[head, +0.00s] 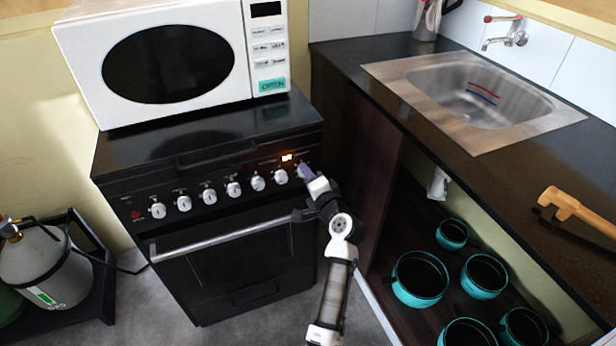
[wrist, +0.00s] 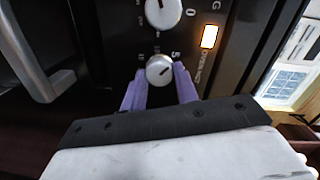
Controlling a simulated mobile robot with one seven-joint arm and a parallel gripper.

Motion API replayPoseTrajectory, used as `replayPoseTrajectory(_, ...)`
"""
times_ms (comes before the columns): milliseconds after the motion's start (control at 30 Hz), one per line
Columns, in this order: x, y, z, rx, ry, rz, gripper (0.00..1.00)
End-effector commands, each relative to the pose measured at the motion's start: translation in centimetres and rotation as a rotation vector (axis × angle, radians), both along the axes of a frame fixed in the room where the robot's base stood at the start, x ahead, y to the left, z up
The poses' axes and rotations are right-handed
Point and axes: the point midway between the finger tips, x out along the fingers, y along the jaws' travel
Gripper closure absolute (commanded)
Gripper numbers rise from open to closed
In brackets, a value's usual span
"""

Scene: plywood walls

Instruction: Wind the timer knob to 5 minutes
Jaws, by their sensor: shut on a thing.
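The black stove (head: 230,230) has a row of silver knobs on its front panel. The knob at the right end, taken as the timer knob, is mostly hidden by my gripper (head: 307,172) in the head view. In the wrist view, this round silver knob (wrist: 160,70) sits between the purple fingertips of my gripper (wrist: 160,76), one on each side. My gripper is shut on it. A short dark mark shows on the knob's face. A "5" is printed on the panel beside the knob, near one fingertip. The exact setting is hard to read.
A neighbouring knob (wrist: 163,12) is close by, with a lit orange indicator (wrist: 209,36) beside the pair. The oven door handle (head: 220,240) juts out below the panel. A white microwave (head: 175,60) stands on the stove. The counter cabinet (head: 360,160) stands close on the right.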

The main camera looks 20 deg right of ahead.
Motion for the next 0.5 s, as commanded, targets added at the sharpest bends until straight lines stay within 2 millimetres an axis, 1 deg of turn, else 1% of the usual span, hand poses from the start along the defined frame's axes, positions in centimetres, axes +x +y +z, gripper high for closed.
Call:
replayPoseTrajectory(133,-0.03,0.0,-0.1,0.001,0.002,0.0,0.93)
replayPoseTrajectory(167,-0.03,0.0,-0.1,0.001,0.002,0.0,0.69)
replayPoseTrajectory(300,-0.02,-0.01,-0.08,0.001,0.001,0.001,0.51)
replayPoseTrajectory(333,-0.01,0.0,-0.07,0.001,0.001,0.001,0.48)
replayPoseTrajectory(500,-0.01,0.0,-0.04,0.001,0.0,0.0,0.48)
